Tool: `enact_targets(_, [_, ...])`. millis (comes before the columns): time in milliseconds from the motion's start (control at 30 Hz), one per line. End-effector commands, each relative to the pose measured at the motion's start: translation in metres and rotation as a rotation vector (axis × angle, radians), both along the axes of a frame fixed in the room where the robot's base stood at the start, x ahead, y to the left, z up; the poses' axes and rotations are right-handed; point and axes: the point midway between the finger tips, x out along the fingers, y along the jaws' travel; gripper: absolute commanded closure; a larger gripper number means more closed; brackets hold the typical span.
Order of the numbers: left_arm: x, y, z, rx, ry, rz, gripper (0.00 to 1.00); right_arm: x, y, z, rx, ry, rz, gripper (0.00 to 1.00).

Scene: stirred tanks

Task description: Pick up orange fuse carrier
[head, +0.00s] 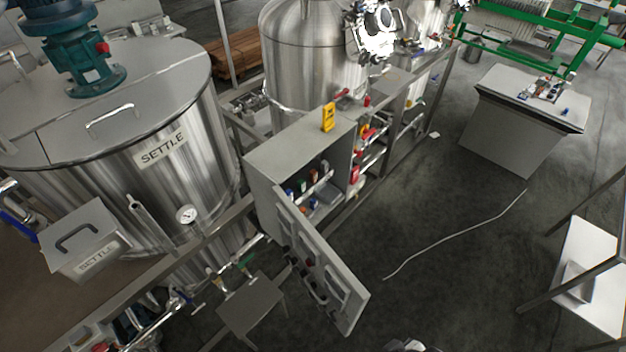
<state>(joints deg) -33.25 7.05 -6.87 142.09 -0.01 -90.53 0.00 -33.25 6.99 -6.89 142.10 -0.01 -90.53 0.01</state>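An open grey electrical cabinet (262,190) stands in the middle of the head view, its door (318,262) swung out toward me. Inside, small coloured pieces sit in a row along a pale rail. One looks orange-red (314,175), with a green one (302,185) and a blue one (290,193) to its left. They are too small to tell for sure which is the orange fuse carrier.
A yellow handheld device (328,117) stands on the cabinet top. A large steel tank marked SETTLE (180,190) is at left, another tank (300,60) behind. A workbench (500,125) stands farther back.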

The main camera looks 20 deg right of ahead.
Motion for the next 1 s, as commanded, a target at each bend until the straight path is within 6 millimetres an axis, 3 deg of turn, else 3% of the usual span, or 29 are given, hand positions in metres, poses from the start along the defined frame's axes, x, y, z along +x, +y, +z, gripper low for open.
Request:
enact_targets(333, [-0.0001,0.0011,-0.0001,0.004,0.0,-0.003,0.63,0.0,0.0019,0.0,0.007,0.0,-0.004,0.57])
enact_targets(533, [0.0,0.0001,0.0001,0.0,0.0,-0.001,0.45,0.0,0.0017,0.0,0.007,0.001,-0.004,0.57])
enact_targets(1000, [0.0001,-0.0029,0.0002,-0.009,0.0,0.006,0.45,-0.0001,-0.0012,-0.0001,-0.004,0.0,0.003,0.57])
